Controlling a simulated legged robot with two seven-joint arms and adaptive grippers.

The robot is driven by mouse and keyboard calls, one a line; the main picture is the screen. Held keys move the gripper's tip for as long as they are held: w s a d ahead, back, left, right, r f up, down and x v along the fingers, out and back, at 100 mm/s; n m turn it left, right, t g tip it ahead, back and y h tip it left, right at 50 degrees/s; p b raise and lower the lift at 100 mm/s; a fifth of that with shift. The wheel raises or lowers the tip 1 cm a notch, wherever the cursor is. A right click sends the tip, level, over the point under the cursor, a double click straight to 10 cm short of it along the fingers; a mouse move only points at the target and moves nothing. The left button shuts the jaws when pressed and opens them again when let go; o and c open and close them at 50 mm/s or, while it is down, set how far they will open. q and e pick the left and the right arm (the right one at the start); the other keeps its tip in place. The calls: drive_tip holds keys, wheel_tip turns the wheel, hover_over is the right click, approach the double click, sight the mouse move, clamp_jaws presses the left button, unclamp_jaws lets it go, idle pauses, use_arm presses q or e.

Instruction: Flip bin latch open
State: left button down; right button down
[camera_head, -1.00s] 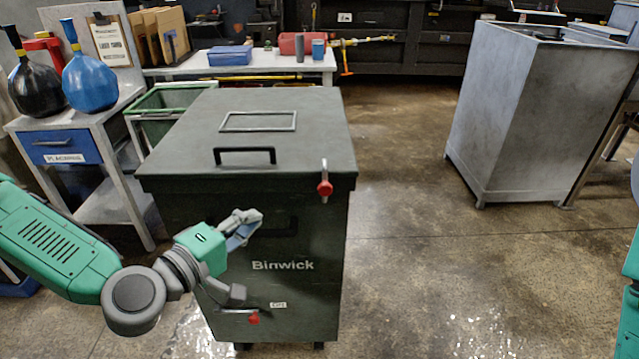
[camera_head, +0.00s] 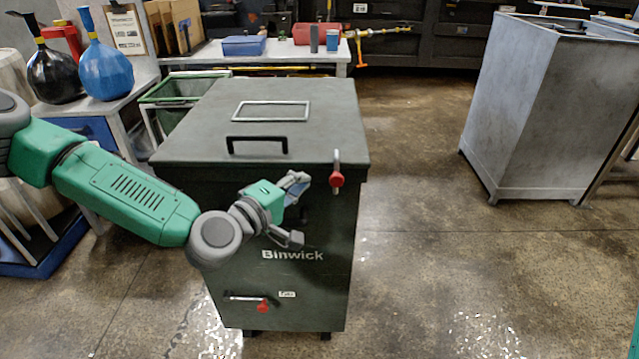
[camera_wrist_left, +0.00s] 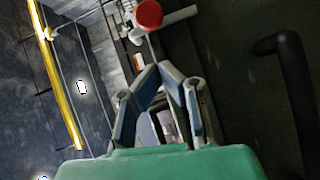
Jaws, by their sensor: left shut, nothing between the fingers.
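The dark green Binwick bin (camera_head: 265,215) stands in the middle of the head view with its lid (camera_head: 215,105) closed. The upper latch, a metal bar with a red knob (camera_head: 336,179), sits upright at the lid's front right edge. A lower latch with a red knob (camera_head: 263,306) lies level near the bin's bottom. My left gripper (camera_head: 300,178) is shut and empty in front of the bin, left of the upper latch and apart from it. In the left wrist view, the red knob (camera_wrist_left: 149,14) shows beyond my closed fingertips (camera_wrist_left: 157,68). My right gripper is out of view.
A black handle (camera_head: 257,141) stands up from the lid front. A table with bottles (camera_head: 104,70) is at the left, and a workbench (camera_head: 190,56) stands behind. A tall grey metal container (camera_head: 530,110) stands at the right. The floor between it and the bin is clear.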

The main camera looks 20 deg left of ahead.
sight(336, 176)
use_arm(q)
drive_tip(key=d, duration=0.1)
drive_tip(key=w+d, duration=0.1)
drive_tip(key=d, duration=0.1)
drive_tip(key=shift+w+d+f, duration=0.2)
drive_tip(key=shift+w+f, duration=0.05)
drive_tip(key=shift+f, duration=0.05)
